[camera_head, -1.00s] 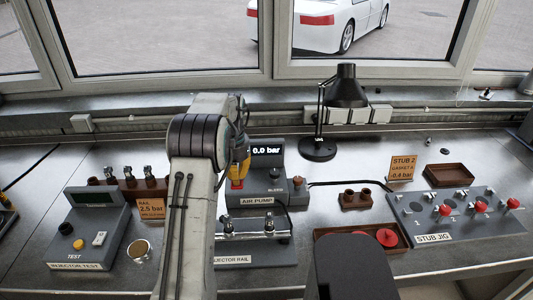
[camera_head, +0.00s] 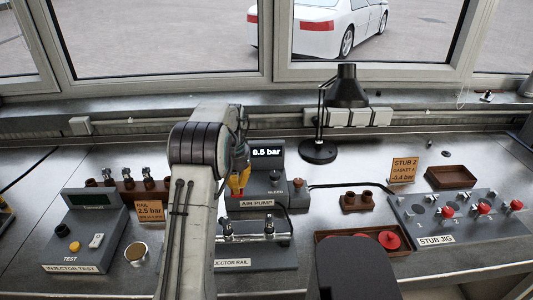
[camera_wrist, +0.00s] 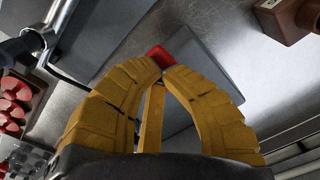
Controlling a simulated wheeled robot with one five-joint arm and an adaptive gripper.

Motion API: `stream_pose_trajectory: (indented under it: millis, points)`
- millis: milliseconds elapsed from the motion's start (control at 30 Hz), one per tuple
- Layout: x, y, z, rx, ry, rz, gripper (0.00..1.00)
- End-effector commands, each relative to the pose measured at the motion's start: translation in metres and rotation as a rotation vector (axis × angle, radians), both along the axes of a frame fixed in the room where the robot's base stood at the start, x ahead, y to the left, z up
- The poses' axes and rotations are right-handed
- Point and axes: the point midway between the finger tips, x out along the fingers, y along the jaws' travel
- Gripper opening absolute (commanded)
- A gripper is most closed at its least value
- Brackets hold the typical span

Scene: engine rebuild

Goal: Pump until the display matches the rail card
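The grey air pump (camera_head: 262,203) stands at the middle of the bench. Its display (camera_head: 266,152) reads 0.5 bar. The orange rail card (camera_head: 149,210) to its left reads 2.5 bar. My gripper (camera_head: 237,194) is at the left part of the pump, partly hidden by my arm. In the wrist view, the yellow fingers (camera_wrist: 164,69) come together at their tips with nothing seen between them. The tips are right at the pump's red button (camera_wrist: 160,55); I cannot tell whether they press it.
The injector rail (camera_head: 255,255) lies in front of the pump. The injector test box (camera_head: 85,250) is at the left. A bleed knob (camera_head: 275,176) is on the pump. A black lamp (camera_head: 318,151) stands behind right, and the stub jig (camera_head: 460,228) is at the right.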

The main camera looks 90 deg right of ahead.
Motion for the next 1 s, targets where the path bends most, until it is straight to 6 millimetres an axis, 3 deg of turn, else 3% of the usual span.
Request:
stream_pose_trajectory:
  millis: [700,1000]
  points:
    - [0.0,0.0,0.049,-0.001,0.0,0.0,0.0]
    - [0.0,0.0,0.055,0.0,0.0,0.0,0.0]
